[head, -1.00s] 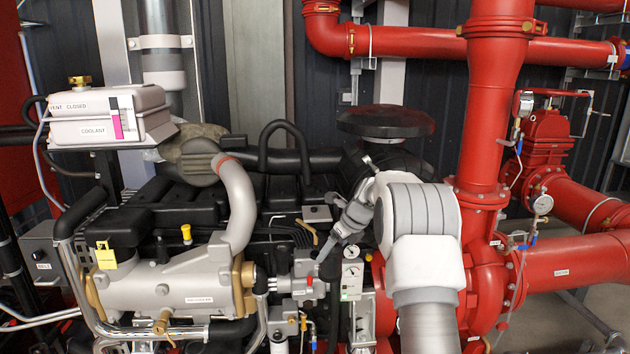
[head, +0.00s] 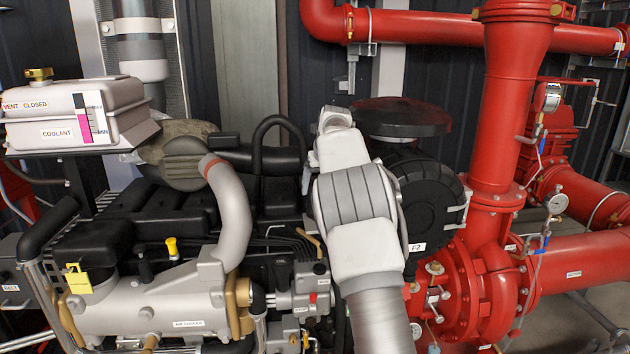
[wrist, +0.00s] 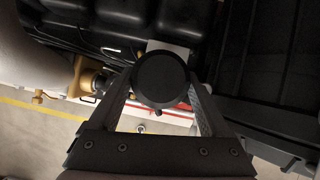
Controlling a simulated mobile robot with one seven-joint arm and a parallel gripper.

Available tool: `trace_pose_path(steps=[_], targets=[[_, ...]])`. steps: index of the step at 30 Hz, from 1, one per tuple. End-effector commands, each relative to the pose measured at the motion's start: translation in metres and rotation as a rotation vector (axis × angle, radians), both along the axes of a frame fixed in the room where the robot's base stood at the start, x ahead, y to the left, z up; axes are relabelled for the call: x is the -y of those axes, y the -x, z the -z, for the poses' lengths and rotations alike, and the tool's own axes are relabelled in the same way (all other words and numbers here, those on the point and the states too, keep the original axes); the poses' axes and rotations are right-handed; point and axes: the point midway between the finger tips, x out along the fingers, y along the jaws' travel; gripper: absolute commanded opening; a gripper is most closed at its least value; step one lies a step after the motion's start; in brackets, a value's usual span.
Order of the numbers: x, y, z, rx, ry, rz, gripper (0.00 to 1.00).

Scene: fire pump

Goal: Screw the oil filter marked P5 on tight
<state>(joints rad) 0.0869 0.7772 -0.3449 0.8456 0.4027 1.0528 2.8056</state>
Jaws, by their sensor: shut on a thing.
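In the wrist view, my gripper (wrist: 160,100) is closed around a dark round thing (wrist: 162,78), seen end-on between the two fingers. It looks like the oil filter, but no P5 mark is readable on it. I cannot tell whether its hidden far end touches anything. In the head view, my arm's pale links stand in front of the engine's middle. The gripper and the thing in it are hidden there.
The black engine block (head: 150,210) and grey air cooler (head: 150,310) lie left of my arm. A black drum marked F-2 (head: 425,205) is close on its right, beside the red pump piping (head: 490,260). The coolant tank (head: 75,115) is at upper left.

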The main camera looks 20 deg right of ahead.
Motion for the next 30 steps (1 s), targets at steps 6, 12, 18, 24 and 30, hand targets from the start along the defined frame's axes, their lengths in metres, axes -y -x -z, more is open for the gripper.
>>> trace_pose_path(steps=[6,12,18,24,30], targets=[[0.001,-0.003,-0.001,0.002,0.001,0.000,0.00],[0.004,-0.016,0.001,0.001,0.001,0.000,0.00],[0.006,-0.031,0.012,0.002,0.000,0.000,0.00],[0.006,-0.030,0.025,0.003,0.001,-0.001,0.00],[0.006,-0.030,0.029,0.003,0.000,0.000,0.00]])
